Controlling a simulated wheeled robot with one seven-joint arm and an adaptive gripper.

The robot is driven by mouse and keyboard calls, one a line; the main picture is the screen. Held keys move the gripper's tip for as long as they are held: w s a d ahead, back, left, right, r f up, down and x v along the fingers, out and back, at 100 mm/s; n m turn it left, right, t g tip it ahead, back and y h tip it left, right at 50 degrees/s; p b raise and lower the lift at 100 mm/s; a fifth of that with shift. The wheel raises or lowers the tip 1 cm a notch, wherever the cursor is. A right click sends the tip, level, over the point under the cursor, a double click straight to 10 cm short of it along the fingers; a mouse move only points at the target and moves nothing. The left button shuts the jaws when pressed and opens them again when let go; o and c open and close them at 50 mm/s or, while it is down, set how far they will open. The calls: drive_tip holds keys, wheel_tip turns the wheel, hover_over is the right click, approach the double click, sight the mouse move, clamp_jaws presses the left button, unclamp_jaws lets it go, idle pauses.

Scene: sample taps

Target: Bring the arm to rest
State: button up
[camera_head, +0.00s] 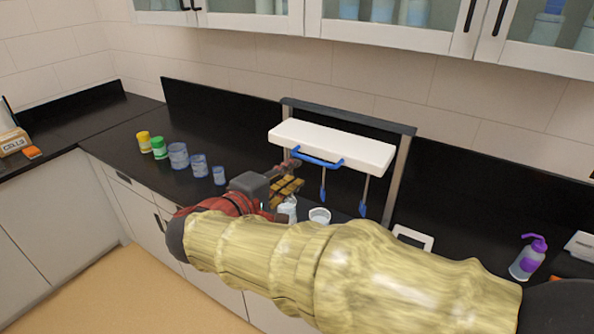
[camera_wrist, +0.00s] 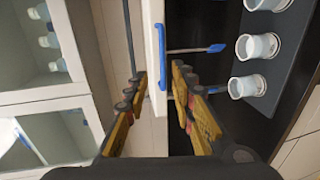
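My gripper (camera_head: 290,178) is in front of the white tap unit, just below the left end of its blue handle (camera_head: 319,160). In the wrist view its two yellow-padded fingers (camera_wrist: 160,75) are apart, with no object held between them. The blue handle (camera_wrist: 162,45) runs along the white front panel (camera_wrist: 153,25), in line with the gap between the fingertips. I cannot tell whether the fingers touch it. My arm, in a yellowish sleeve, stretches across the front of the head view and hides part of the counter.
Clear beakers (camera_head: 320,215) stand below the white unit (camera_head: 345,146), which has blue-tipped taps (camera_head: 322,194). Blue-grey cups (camera_head: 178,155) and yellow (camera_head: 143,142) and green (camera_head: 159,148) jars stand left. A purple-topped bottle (camera_head: 527,258) stands right. Wall cabinets (camera_head: 390,38) hang above.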

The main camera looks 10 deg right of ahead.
idle(0.3)
drive_tip(key=s+d+f+g+y, duration=0.2)
drive_tip(key=s+f+g+y, duration=0.45)
drive_tip(key=s+f, duration=0.85)
drive_tip(key=s+d+f+m+g+y, duration=0.2)
drive_tip(key=s+m+y, duration=0.25)
drive_tip(key=s, duration=0.35)
drive_tip(key=s+d+r+m+t, duration=0.2)
drive_tip(key=d+r+m, duration=0.2)
drive_tip(key=d+m, duration=0.1)
drive_tip(key=shift+s+r+h, duration=0.2)
drive_tip(key=shift+r+h, duration=0.1)
